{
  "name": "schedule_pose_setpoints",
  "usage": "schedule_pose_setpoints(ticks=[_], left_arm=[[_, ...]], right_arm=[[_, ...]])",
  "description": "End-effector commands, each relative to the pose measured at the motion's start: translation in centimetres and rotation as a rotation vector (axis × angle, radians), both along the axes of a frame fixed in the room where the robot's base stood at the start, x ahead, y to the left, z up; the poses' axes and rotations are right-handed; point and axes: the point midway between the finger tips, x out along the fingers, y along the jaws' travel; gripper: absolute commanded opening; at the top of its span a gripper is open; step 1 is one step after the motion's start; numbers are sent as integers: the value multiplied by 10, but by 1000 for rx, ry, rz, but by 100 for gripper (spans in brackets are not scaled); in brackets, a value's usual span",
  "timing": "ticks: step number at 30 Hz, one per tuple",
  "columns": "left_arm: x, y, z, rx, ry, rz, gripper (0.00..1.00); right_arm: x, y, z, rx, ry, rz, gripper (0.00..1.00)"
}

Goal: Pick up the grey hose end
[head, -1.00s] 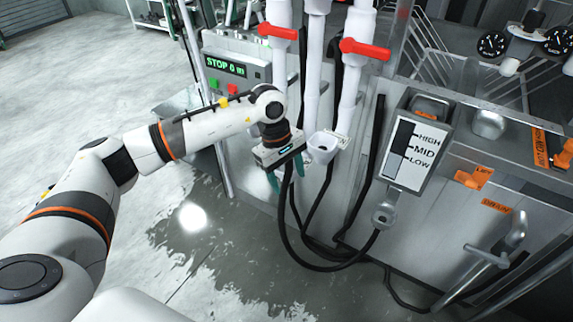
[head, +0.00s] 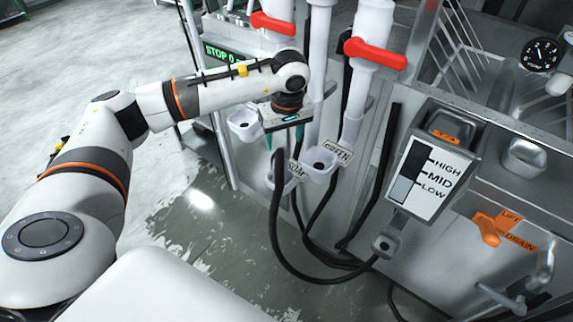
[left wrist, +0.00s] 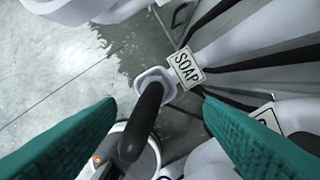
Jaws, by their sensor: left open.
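A dark grey hose end (head: 278,160) stands at the small pale cup marked SOAP, below my left gripper (head: 284,142). The hose loops down to the floor and back up to a grey fitting (head: 384,245) under the level gauge. My left gripper is open, green fingers pointing down. In the left wrist view, the dark hose (left wrist: 149,104) rises from the pale cup (left wrist: 168,80) between the spread fingers (left wrist: 160,118), apart from both as far as I can see. My gripper body hides part of the cups in the head view. My right gripper is not in view.
A SOAP label (left wrist: 185,68) is beside the cup. White pipes with red valve handles (head: 375,53) rise behind. Wet floor (head: 190,225) is clear at left.

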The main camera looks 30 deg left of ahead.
Motion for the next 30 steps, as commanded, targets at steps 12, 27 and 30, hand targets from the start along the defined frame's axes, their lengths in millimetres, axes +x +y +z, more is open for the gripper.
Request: schedule_pose_setpoints(ticks=[12,27,30], left_arm=[[3,7,-54,0,4,0,62],[6,13,-105,-1,2,-1,62],[6,14,-105,0,2,-1,62]], right_arm=[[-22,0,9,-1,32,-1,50],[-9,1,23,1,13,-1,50],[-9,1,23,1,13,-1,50]])
